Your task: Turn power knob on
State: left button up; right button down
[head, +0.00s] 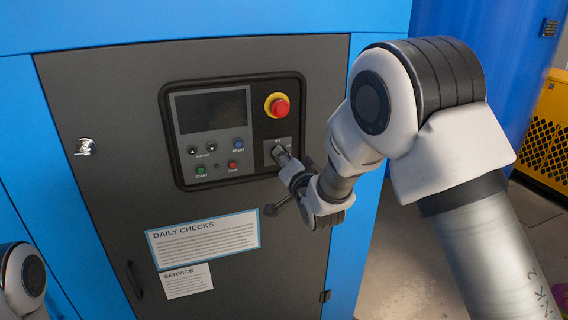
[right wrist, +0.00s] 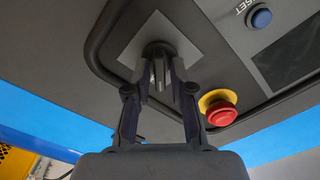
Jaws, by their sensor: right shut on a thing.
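The power knob (right wrist: 158,60) is a dark knob on a light square plate. In the head view the knob (head: 279,151) sits at the lower right of the black control panel (head: 262,95), below the red emergency stop button (head: 280,107). My right gripper (right wrist: 160,88) is shut on the knob, one finger on each side of it. In the head view my right gripper (head: 285,166) reaches the panel from the right and partly hides the knob and its plate. The knob's markings are too small or hidden to read. My left gripper is out of view.
The panel also carries a dark screen (head: 212,110), a blue reset button (head: 238,144), a green start button (head: 201,170) and a red button (head: 232,164). A daily checks sheet (head: 203,240) and a service sheet (head: 187,281) are below. A yellow grated unit (head: 545,135) stands at right.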

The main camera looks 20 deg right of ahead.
jog(key=m+b, duration=0.1)
jog(key=m, duration=0.3)
jog(key=m+b, duration=0.2)
jog(key=m, duration=0.2)
jog(key=shift+d+f+m, duration=0.1)
jog(key=shift+f+m, duration=0.1)
jog(key=shift+m, duration=0.1)
dwell(0.4)
jog(key=c, duration=1.2)
grip_release()
jog(key=s, duration=1.2)
jog(key=shift+d, duration=0.2)
